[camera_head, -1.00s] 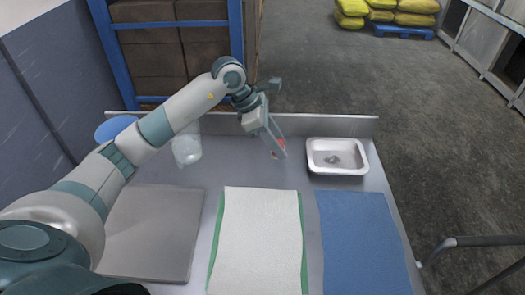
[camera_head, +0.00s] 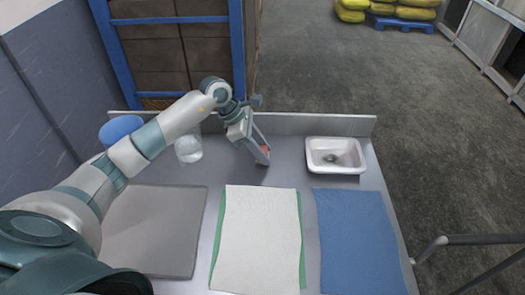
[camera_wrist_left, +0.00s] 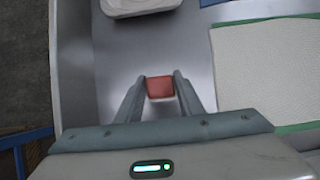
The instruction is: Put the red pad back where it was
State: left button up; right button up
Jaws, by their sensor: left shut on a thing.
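The red pad (camera_head: 266,150) is mostly hidden by my left gripper (camera_head: 263,156) in the head view. In the left wrist view the red pad (camera_wrist_left: 160,87) shows as a small red block between the two fingertips of my left gripper (camera_wrist_left: 160,90). The left gripper is shut on it, over the back middle of the grey table (camera_head: 285,178). I cannot tell whether the pad touches the table. My right gripper is not in view.
A clear jar (camera_head: 188,149) and a blue round thing (camera_head: 120,128) stand left. A grey board (camera_head: 150,230), a white cloth (camera_head: 257,240) and a blue cloth (camera_head: 360,245) lie in front.

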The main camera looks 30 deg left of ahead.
pick_arm(q)
jog(key=shift+f, duration=0.7)
jog(key=shift+f, duration=0.15)
jog(key=shift+f, duration=0.1)
jog(key=o, duration=1)
jog(key=shift+r, duration=0.2)
jog(key=b+v, duration=0.3)
jog(key=v, duration=0.9)
